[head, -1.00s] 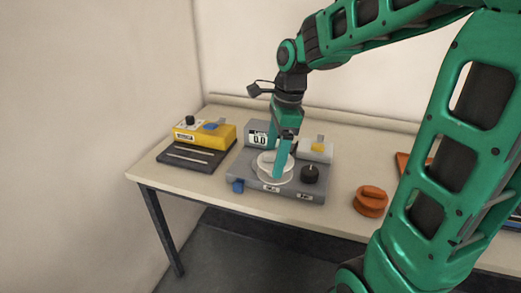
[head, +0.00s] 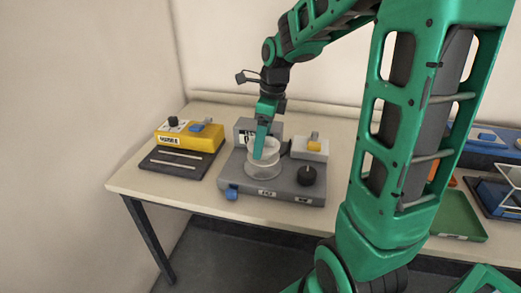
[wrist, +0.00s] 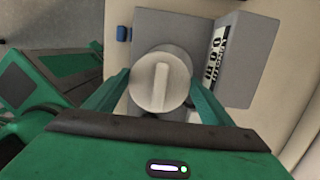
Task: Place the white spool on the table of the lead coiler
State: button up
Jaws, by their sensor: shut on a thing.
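The white spool (head: 273,162) is a round, flanged piece over the grey base plate of the grey machine (head: 235,177), which looks like the lead coiler. My gripper (head: 259,155) points down at it and is shut on it. In the wrist view, the spool (wrist: 178,83) shows from above with a raised bar across its top, between my two fingers. The spool looks upright. It hides what lies directly under it, and I cannot tell whether its underside touches the machine.
The grey machine has a display box (head: 243,127) behind the spool, a black knob (head: 307,176) and a blue part (head: 232,194) at its front. A yellow device (head: 190,137) stands at left. A green tray (head: 460,217) lies at right. Bare tabletop (head: 155,186) shows at front left.

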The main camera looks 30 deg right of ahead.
jog(key=shift+w+d+f, duration=0.5)
jog(key=shift+w+f, duration=0.2)
jog(key=shift+w, duration=0.15)
jog(key=shift+f, duration=1.95)
jog(key=o, duration=1.2)
jog(key=shift+f, duration=0.1)
